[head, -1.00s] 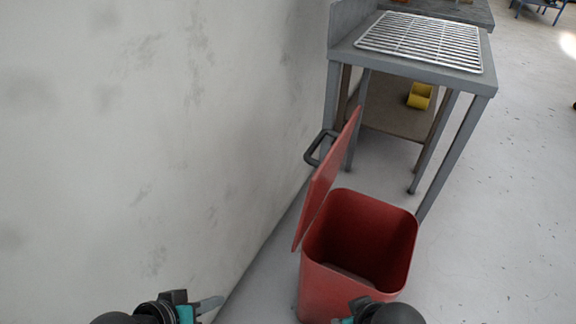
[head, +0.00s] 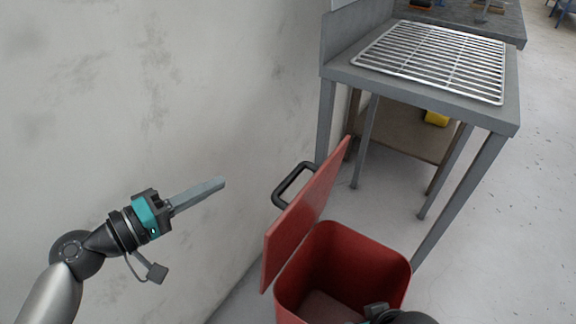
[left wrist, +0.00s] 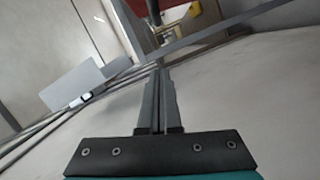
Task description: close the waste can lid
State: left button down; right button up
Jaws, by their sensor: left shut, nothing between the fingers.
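The red waste can (head: 393,258) stands on the floor near the wall, its top open. Its red lid (head: 303,216) is raised, tilted up on the wall side, with a dark handle (head: 294,184) on its outer face. My left gripper (head: 222,182) is shut and empty, in front of the wall, left of the lid and apart from it. Its shut fingers also show in the left wrist view (left wrist: 158,72), with a red surface at the top edge. Part of my right arm (head: 398,316) shows at the bottom over the can's near rim; its fingers cannot be made out.
A grey metal table (head: 335,71) with a wire rack (head: 435,60) stands behind the can. The wall (head: 120,90) bounds the left side. Open floor (head: 500,240) lies to the right.

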pick_arm(q)
jog(key=w+d+f+b, duration=0.1)
jog(key=w+d+f, duration=0.1)
jog(key=d, duration=0.8)
jog(key=shift+w+d, duration=0.15)
jog(key=shift+w, duration=0.75)
pick_arm(e)
jog(key=r, duration=0.3)
jog(key=shift+s+a+r+t, duration=0.1)
jog(key=shift+s+r+t, duration=0.1)
jog(key=shift+t, duration=0.1)
